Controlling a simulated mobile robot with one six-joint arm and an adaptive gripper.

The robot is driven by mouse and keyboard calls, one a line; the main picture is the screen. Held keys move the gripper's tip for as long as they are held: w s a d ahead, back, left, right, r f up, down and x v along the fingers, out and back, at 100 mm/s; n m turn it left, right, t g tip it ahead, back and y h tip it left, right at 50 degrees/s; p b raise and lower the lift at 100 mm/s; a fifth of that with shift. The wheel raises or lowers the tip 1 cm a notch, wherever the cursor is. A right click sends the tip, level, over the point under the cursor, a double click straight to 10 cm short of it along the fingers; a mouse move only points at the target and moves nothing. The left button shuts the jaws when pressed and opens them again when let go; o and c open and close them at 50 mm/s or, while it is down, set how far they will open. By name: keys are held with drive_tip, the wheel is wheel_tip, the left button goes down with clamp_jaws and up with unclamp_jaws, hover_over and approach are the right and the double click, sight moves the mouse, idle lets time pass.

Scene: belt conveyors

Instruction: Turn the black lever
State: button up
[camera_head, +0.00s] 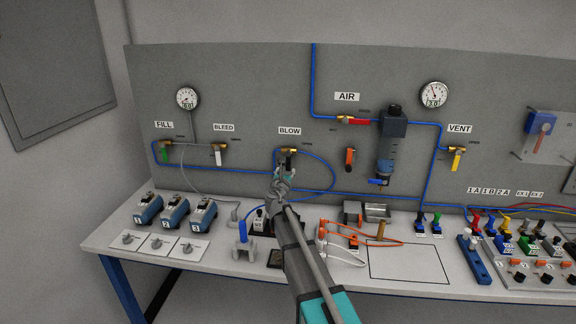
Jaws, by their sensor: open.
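The brass valve (287,150) under the BLOW label sits on the grey upright panel, in the middle left of the head view. A small dark part at this valve may be the black lever, but my gripper covers most of it. My gripper (283,166) is right in front of and just below the valve, its fingers pointing at the panel. It is open. I cannot tell whether the fingers touch the lever or stand around it.
Valves with green (164,154), white (218,156), red (354,121), orange (350,158) and yellow (457,160) levers are on the panel. Blue tubing (314,75) runs across it. The white bench (125,238) holds several blue units and connectors. A blue hose loops beside my gripper.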

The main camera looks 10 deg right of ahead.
sight(288, 165)
drive_tip(key=shift+x, duration=3.1)
drive_tip(key=shift+c, duration=0.3)
clamp_jaws()
